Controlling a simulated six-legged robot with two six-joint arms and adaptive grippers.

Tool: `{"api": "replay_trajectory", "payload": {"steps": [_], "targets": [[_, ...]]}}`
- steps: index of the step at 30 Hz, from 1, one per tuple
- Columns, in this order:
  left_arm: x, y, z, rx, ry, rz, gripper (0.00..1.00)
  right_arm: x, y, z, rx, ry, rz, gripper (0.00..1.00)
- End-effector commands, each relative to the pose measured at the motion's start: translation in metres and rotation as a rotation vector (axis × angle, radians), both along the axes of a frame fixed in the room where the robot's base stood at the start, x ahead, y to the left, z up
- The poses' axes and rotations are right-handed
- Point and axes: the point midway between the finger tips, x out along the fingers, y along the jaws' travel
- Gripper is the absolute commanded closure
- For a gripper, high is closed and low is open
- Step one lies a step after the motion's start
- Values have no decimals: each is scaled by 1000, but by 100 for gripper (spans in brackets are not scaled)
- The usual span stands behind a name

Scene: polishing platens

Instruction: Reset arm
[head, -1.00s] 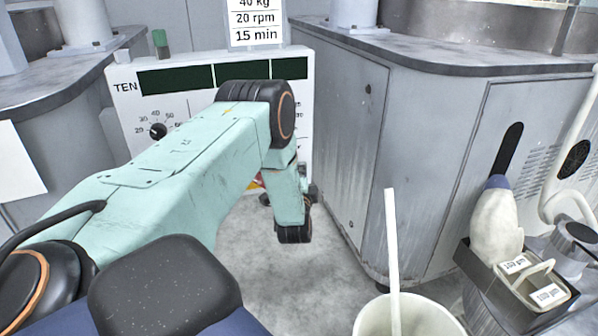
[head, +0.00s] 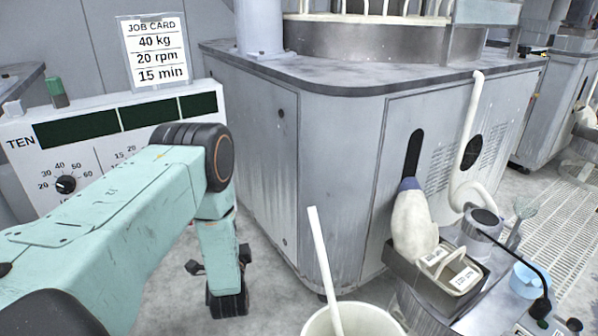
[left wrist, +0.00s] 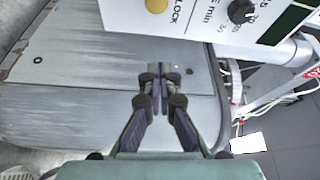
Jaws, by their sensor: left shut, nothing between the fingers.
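My left arm comes in from the left in the head view and bends down in front of the control panel (head: 100,150). In the head view my left gripper is mostly hidden behind the wrist links, with only dark parts beside them. In the left wrist view my left gripper (left wrist: 158,92) is shut and empty, its two fingers together in front of a grey cabinet. The panel, with a knob and a yellow button, shows at the top of that view. My right arm and right gripper are not in view.
A job card (head: 155,52) stands on the panel. A grey polishing machine (head: 335,150) fills the middle. A white bucket (head: 352,322) with a stick stands at the bottom. A dark tray (head: 425,285) holds a white bottle and a labelled container. Bare floor lies between panel and machine.

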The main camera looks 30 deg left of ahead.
Motion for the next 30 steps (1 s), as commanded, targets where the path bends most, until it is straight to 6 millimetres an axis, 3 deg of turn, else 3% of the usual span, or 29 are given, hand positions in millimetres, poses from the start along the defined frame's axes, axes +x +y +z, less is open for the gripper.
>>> {"api": "replay_trajectory", "payload": {"steps": [8, 11, 14, 18, 22, 26, 30], "targets": [[2, -1, -3, -53, -29, -4, 100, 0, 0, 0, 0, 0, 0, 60], [0, -4, -22, -217, -55, -15, 100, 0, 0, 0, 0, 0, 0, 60], [-16, -22, -61, -486, -30, -14, 100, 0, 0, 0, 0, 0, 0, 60], [-57, -75, -114, -881, 70, 38, 100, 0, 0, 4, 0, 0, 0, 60], [-113, -132, -143, -1187, 204, 158, 100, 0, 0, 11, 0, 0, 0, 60], [-181, -183, -151, -1397, 360, 327, 100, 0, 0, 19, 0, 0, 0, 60], [-257, -225, -136, -1508, 541, 514, 100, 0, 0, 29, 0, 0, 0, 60]]}}
